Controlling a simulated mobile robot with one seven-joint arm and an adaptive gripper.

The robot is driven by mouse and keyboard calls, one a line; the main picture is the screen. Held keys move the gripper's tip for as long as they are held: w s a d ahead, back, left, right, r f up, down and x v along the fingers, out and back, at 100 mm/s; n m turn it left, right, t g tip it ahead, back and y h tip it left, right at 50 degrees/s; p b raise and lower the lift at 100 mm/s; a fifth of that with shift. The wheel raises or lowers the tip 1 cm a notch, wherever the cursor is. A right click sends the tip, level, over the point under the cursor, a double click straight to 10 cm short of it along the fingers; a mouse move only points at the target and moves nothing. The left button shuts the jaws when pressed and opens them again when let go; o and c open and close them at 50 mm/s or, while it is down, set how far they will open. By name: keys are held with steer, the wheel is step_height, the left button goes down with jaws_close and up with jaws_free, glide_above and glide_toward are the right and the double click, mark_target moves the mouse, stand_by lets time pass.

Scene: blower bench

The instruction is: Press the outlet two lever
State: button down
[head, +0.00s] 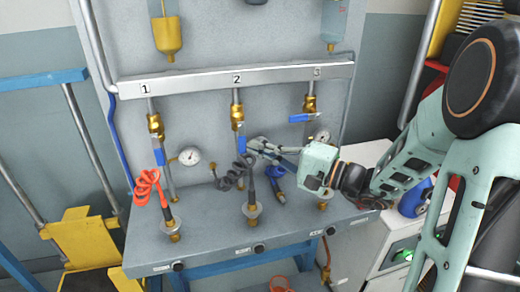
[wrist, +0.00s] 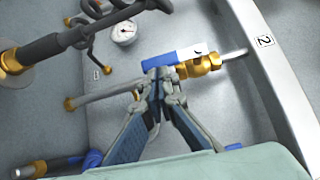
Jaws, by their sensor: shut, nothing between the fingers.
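The outlet two lever is a blue handle (head: 242,143) on a brass valve (head: 238,114) below the label 2 on the white manifold (head: 200,81). It points down along its pipe. In the wrist view the blue lever (wrist: 178,56) lies just beyond my fingertips, beside its brass valve (wrist: 203,65). My gripper (head: 254,147) comes in from the right; its shut, empty fingertips (wrist: 160,73) are right at the lever's edge in the wrist view. I cannot tell whether they touch it. The fingertips cover part of the pipe and valve end.
Outlet one's blue lever (head: 158,150) also points down; outlet three's blue lever (head: 303,118) lies sideways. A dark coiled hose (head: 232,177), a red coiled hose (head: 148,187) and a gauge (head: 190,156) are close by. The grey bench (head: 200,253) lies below.

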steer(key=shift+s+a+f+m+y+b, duration=0.1)
steer(key=shift+a+f+m+y+b, duration=0.35)
steer(key=shift+b, duration=0.45)
steer(key=shift+m+t+y, duration=0.25)
steer(key=shift+m+t, duration=0.3)
steer(key=shift+t, duration=0.05)
steer(key=shift+s+a+r+b, duration=0.1)
steer(key=shift+s+a+b, duration=0.15)
steer(key=shift+a+b, duration=0.65)
steer(key=shift+s+a+b, duration=0.3)
steer(key=shift+a+b, duration=0.55)
steer(key=shift+s+a+r+b, duration=0.1)
steer(key=shift+s+a+b, duration=0.15)
steer(key=shift+a+b, duration=0.65)
steer(key=shift+a, duration=0.1)
steer(key=v, duration=1.2)
steer(key=shift+r+g, duration=0.15)
steer(key=shift+g, duration=0.15)
